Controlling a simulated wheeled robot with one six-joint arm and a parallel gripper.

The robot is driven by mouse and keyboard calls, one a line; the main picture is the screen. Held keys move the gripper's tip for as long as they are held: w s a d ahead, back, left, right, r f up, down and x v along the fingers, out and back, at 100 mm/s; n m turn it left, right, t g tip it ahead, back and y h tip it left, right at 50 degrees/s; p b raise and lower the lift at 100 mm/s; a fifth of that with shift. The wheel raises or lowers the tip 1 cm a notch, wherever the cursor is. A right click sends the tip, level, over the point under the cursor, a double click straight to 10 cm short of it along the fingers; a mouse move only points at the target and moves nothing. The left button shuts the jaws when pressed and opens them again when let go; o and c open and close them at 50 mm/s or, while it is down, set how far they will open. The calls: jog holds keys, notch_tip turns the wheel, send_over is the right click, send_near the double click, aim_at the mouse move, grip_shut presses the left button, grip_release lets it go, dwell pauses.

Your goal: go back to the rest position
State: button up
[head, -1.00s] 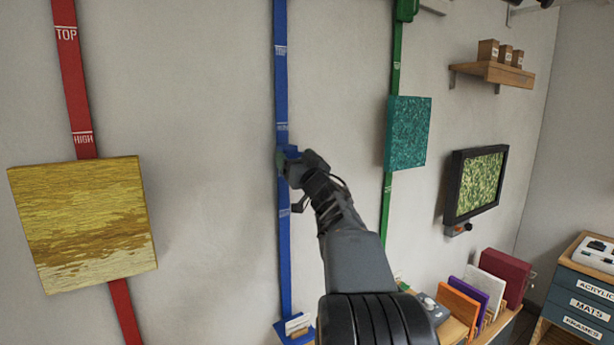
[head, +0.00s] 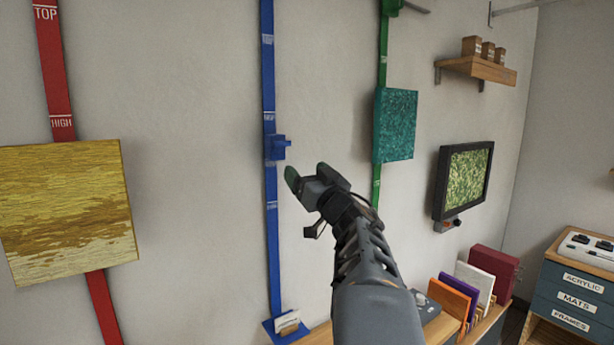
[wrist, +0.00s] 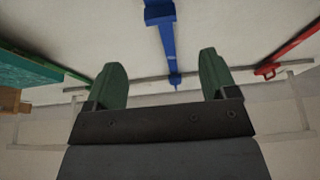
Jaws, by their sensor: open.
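My gripper (head: 306,180) is in the middle of the head view, in front of the wall, a little right of and below the blue hook (head: 279,147) on the blue rail (head: 270,230). It is apart from the hook. In the wrist view my gripper (wrist: 163,85) shows two green fingers wide apart with nothing between them. The blue rail (wrist: 168,45) lies beyond the gap between the fingers.
A yellow painting (head: 66,210) hangs on the red rail (head: 55,80). A teal panel (head: 396,125) hangs at the green rail (head: 384,50). A dark framed screen (head: 463,180) and a shelf (head: 478,67) are at right. Several upright panels (head: 470,285) stand on a low bench.

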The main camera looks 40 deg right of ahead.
dwell(0.4)
jog(key=s+d+f+m+g+h, duration=0.1)
jog(key=d+f+m+g+h, duration=0.3)
jog(key=d+f+g+h, duration=0.25)
notch_tip(320, 180, down, 9)
jog(key=s+m+g, duration=0.2)
jog(key=s+g, duration=0.1)
jog(key=g, duration=0.2)
jog(key=s+a+f+n+g+y, duration=0.3)
jog(key=a+f+g+y, duration=0.2)
jog(key=a+f, duration=0.9)
jog(key=s+a+f+n+y, duration=0.2)
jog(key=a, duration=0.7)
jog(key=s+a+f+n+g+y, duration=0.1)
jog(key=s+a+n+y, duration=0.1)
jog(key=a, duration=0.6)
jog(key=shift+s+a+f+n+y, duration=0.3)
jog(key=shift+s+a+f+y, duration=0.05)
jog(key=shift+s, duration=0.4)
